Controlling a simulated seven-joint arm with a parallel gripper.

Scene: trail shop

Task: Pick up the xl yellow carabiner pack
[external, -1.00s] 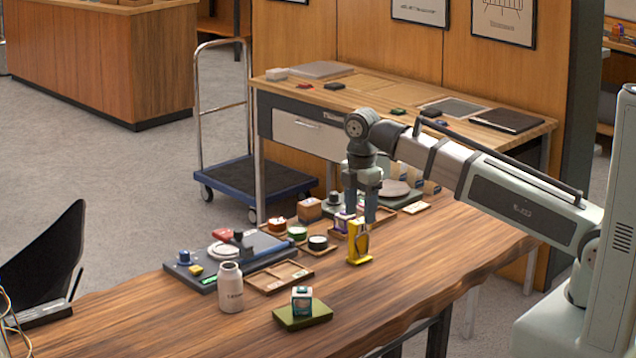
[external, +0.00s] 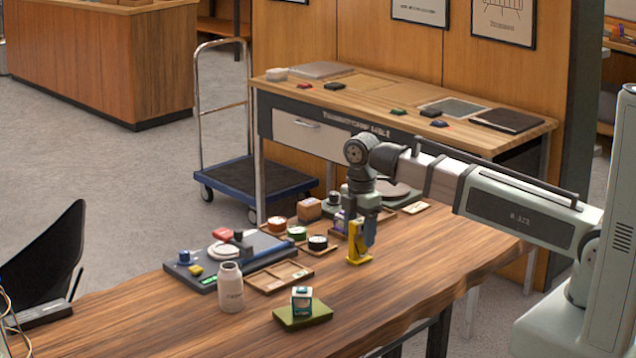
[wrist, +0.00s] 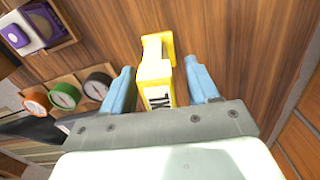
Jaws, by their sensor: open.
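The yellow carabiner pack (external: 358,243) stands upright on the wooden table in the external view, below and partly behind my gripper (external: 362,240). In the wrist view the yellow pack (wrist: 155,75) shows dark lettering on a white label, though only part of it can be read. My gripper (wrist: 160,85) is open, with one blue finger on each side of the pack. Visible gaps separate the fingers from the pack in the wrist view. The pack's lower end rests on the table.
Round tins in a wooden tray (external: 318,249) stand left of the pack, and a purple and white box (wrist: 38,28) is close by. The table right of the pack is clear.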

